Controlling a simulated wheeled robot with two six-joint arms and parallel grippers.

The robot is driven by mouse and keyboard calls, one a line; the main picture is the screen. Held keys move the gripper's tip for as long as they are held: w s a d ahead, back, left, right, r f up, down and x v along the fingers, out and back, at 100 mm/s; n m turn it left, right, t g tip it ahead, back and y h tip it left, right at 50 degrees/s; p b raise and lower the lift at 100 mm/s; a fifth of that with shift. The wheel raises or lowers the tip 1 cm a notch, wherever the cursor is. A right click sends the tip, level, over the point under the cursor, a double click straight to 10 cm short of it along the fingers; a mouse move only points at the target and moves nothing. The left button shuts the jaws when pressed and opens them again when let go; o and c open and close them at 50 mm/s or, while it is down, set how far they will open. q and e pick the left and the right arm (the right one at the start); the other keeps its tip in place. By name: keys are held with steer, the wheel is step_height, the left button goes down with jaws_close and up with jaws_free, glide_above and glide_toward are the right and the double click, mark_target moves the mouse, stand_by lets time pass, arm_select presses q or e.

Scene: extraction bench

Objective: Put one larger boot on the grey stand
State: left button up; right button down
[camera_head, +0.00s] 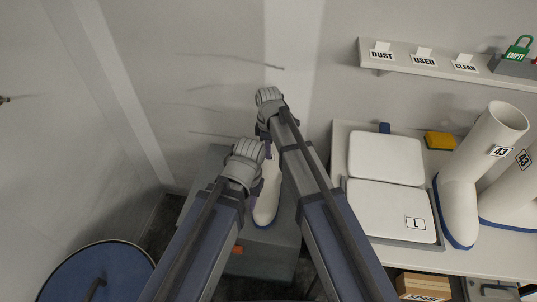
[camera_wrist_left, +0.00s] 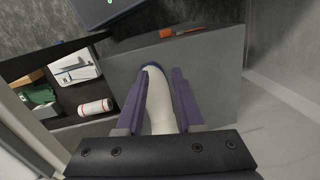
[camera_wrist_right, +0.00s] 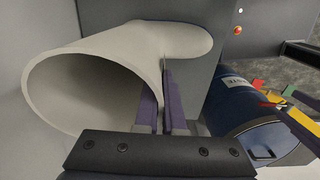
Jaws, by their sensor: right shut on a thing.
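A white boot (camera_head: 269,190) with a blue sole edge is upright over the grey stand (camera_head: 262,262); I cannot tell whether its sole touches the top. My right gripper (camera_wrist_right: 166,76) is shut on the rim wall of this boot's shaft (camera_wrist_right: 105,58). My left gripper (camera_wrist_left: 160,78) is open, its fingers on either side of the boot (camera_wrist_left: 160,112); contact is unclear. In the head view the wrists hide much of the boot, and no size label on it shows. Two white boots marked 43, one nearer (camera_head: 462,190) and one at the right edge (camera_head: 510,205), stand on the bench.
The bench (camera_head: 490,262) at right holds white folded packs (camera_head: 385,160) and a yellow sponge (camera_head: 439,140). A wall shelf (camera_head: 420,67) with labels is above. A blue drum (camera_head: 95,275) stands at lower left. An orange item (camera_head: 237,249) is on the stand's front area.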

steer(key=c, duration=1.5)
jaws_free()
steer(key=shift+f, duration=0.1)
steer(key=o, duration=0.5)
step_height(320, 180, up, 12)
steer(key=p, duration=1.2)
steer(key=shift+r, duration=0.2)
